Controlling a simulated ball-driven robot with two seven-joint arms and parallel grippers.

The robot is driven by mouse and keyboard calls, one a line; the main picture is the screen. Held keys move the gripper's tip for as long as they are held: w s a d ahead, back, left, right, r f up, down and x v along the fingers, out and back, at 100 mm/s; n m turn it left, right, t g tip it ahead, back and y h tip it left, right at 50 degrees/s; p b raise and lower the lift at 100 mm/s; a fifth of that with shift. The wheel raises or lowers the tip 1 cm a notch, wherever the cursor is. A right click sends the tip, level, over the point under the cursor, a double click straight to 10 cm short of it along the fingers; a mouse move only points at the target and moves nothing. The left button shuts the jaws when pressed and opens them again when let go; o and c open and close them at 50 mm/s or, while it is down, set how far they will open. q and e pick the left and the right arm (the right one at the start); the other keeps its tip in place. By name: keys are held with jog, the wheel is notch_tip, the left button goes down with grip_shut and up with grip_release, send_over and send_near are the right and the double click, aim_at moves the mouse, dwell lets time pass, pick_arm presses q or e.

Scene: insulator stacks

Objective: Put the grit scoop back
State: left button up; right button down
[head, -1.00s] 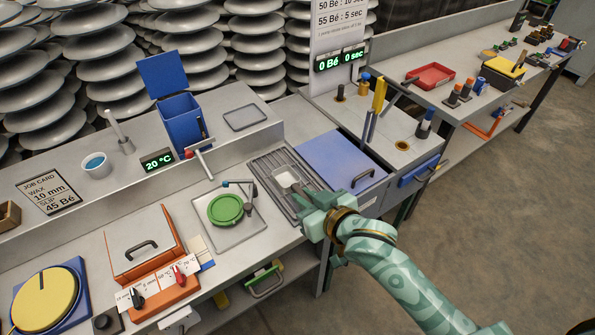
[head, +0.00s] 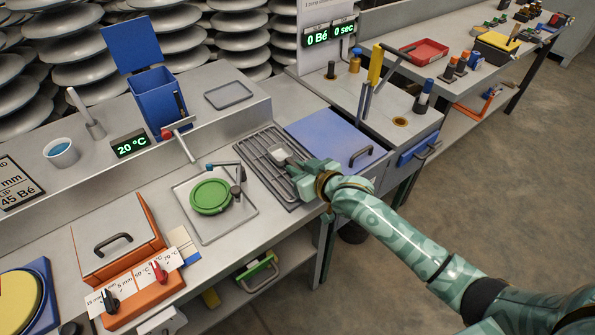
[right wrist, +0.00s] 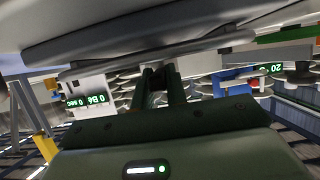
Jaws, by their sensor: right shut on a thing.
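I cannot tell whether the scoop touches the rack. In the right wrist view the fingers (right wrist: 163,88) are dark and a large grey surface fills the top; the scoop is not clear there. A blue bin (head: 158,104) with a raised lid stands on the back ledge. My left gripper is out of view.
A tray with a green disc (head: 210,196) and a small tool lies left of the rack. A blue lid with a handle (head: 329,135) lies to its right. An orange heater box (head: 118,240) stands at the front left. An empty grey tray (head: 228,95) lies on the ledge.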

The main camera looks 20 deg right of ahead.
jog(key=shift+r, duration=0.15)
jog(key=c, duration=1.4)
grip_release()
jog(key=shift+s, duration=0.1)
jog(key=p+v, duration=0.5)
jog(key=v, duration=0.7)
